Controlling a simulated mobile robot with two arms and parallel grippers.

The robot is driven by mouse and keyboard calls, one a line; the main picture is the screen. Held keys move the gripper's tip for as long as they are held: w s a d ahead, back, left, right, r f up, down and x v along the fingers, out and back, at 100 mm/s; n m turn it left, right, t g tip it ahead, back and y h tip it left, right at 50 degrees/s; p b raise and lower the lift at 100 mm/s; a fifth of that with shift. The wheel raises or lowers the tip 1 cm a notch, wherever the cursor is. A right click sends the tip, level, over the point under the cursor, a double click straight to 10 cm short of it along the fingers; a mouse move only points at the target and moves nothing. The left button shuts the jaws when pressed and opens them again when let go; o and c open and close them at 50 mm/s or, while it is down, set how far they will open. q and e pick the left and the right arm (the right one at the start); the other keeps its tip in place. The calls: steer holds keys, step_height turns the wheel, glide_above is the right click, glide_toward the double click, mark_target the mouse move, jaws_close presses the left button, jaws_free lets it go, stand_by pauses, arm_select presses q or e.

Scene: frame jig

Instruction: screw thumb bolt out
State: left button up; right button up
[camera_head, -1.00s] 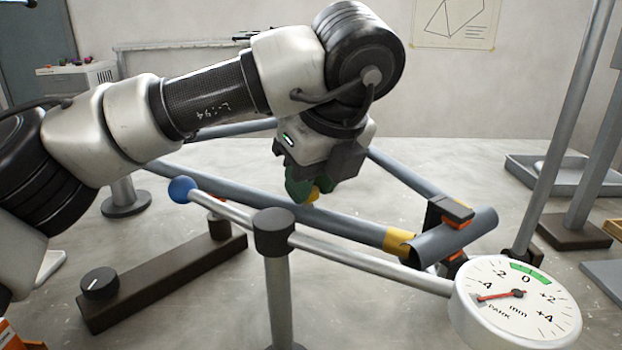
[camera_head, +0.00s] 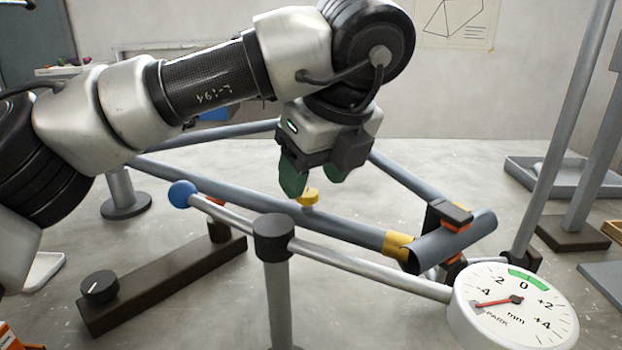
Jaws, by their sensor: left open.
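The yellow thumb bolt (camera_head: 309,196) stands upright on the blue-grey frame tube (camera_head: 262,203), near the middle of the view. My left gripper (camera_head: 312,186) has green fingertips that are spread apart. It hangs just above the bolt and is empty; the bolt head shows below and between the fingers. The left finger is seen fully, the right one partly behind the gripper body. My right gripper is not in view.
A grey lever bar with a blue ball (camera_head: 183,194) crosses in front of the tube on a post (camera_head: 274,238). A dial gauge (camera_head: 513,305) stands at front right. An orange-and-black clamp (camera_head: 449,214) holds the tube's right end. A grey tray (camera_head: 562,172) lies at right.

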arm_select(q)
steer(key=p+v, duration=0.1)
steer(key=v, duration=0.7)
steer(key=shift+s+r+p, duration=0.15)
steer(key=shift+r+p, duration=0.1)
steer(key=shift+p, duration=0.15)
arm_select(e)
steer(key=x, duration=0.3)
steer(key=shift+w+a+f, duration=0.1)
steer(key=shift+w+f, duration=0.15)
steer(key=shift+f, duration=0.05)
arm_select(q)
steer(key=shift+d, duration=0.1)
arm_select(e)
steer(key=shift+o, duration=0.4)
